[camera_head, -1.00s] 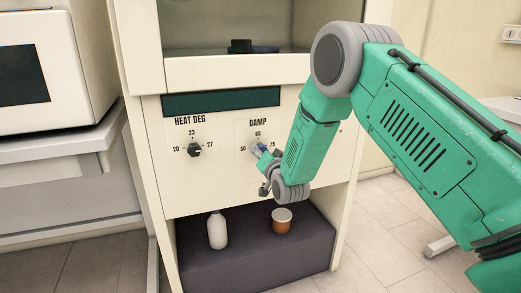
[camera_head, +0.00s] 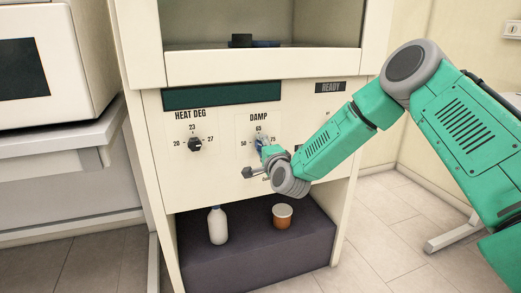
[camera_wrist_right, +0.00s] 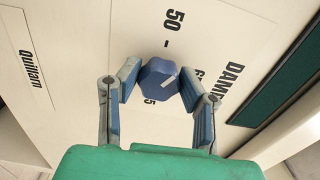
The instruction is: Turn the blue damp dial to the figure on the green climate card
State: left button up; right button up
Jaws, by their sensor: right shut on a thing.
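The blue damp dial (camera_head: 260,144) is on the cream front panel, under the word DAMP, with 50, 65 and 75 around it. In the right wrist view the dial (camera_wrist_right: 159,80) sits between the two blue-padded fingers of my right gripper (camera_wrist_right: 160,88), which is shut on it. A pale line on its face slants towards the upper right of that view; I cannot read its exact figure. My right gripper also shows in the head view (camera_head: 268,153), reaching the dial from the lower right. My left gripper and the green climate card are not in view.
The black HEAT DEG dial (camera_head: 194,144) is left of the damp dial. A dark green display strip (camera_head: 222,95) and a READY label (camera_head: 330,87) are above. A white bottle (camera_head: 217,226) and an orange-brown cup (camera_head: 282,217) stand on the dark ledge (camera_head: 240,262) below.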

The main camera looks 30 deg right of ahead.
jog(key=shift+s+d+f+m+b, duration=0.15)
jog(key=shift+m+b, duration=0.1)
jog(key=shift+m, duration=0.35)
jog(key=shift+w+a+f+m+b, duration=0.1)
jog(key=shift+f+m+b, duration=0.1)
jog(key=shift+m, duration=0.4)
jog(key=shift+s, duration=0.1)
jog(key=o, duration=1.1)
jog(key=shift+d, duration=0.1)
jog(key=shift+o, duration=0.2)
jog(key=shift+r, duration=0.1)
jog(key=v, duration=1.1)
jog(key=shift+s, duration=0.4)
